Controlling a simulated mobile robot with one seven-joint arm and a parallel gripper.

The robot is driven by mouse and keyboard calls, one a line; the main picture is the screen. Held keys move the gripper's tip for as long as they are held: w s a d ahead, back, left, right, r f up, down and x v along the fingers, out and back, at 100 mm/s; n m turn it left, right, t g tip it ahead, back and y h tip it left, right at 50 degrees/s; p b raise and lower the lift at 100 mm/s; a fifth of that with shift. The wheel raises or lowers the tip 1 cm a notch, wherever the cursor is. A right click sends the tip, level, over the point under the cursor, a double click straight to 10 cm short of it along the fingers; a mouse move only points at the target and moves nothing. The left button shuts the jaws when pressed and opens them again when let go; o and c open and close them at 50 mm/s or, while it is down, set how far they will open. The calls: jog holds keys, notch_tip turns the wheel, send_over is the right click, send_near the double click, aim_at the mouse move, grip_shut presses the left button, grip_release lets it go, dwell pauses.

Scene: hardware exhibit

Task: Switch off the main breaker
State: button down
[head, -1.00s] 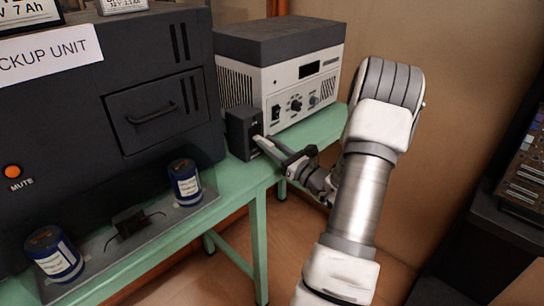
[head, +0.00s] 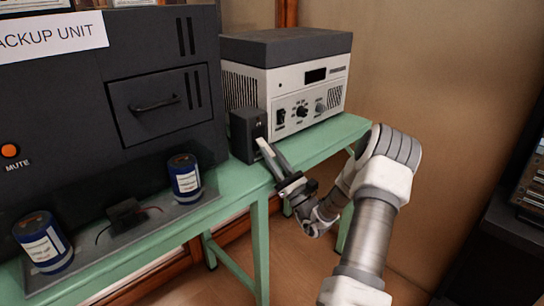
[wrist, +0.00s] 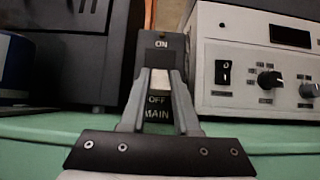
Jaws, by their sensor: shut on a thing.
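The main breaker is a small dark box (head: 248,133) on the green table, between the black backup unit and the grey-and-white power unit. In the wrist view its face (wrist: 172,50) carries ON at the top, with OFF and MAIN lower down. A pale lever (wrist: 160,83) shows between my fingertips, below ON and just above OFF. My gripper (wrist: 161,80) is shut on this lever, one finger on each side. In the head view my gripper (head: 264,146) reaches the breaker's front from the lower right. The lever is too small to make out there.
The black backup unit (head: 60,120) stands close on the left. The power unit (head: 300,88) with knobs and a switch stands right behind the breaker. Blue cylinders (head: 185,178) stand on a ledge at the left. The green table's (head: 325,140) right end is bare.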

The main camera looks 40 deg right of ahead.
dwell(0.3)
jog(key=c, duration=0.6)
grip_release()
jog(key=shift+c, duration=0.2)
jog(key=p+v, duration=0.2)
jog(key=v, duration=1.5)
jog(key=shift+s+f+p, duration=0.2)
jog(key=shift+p, duration=0.15)
jog(key=shift+w, duration=0.1)
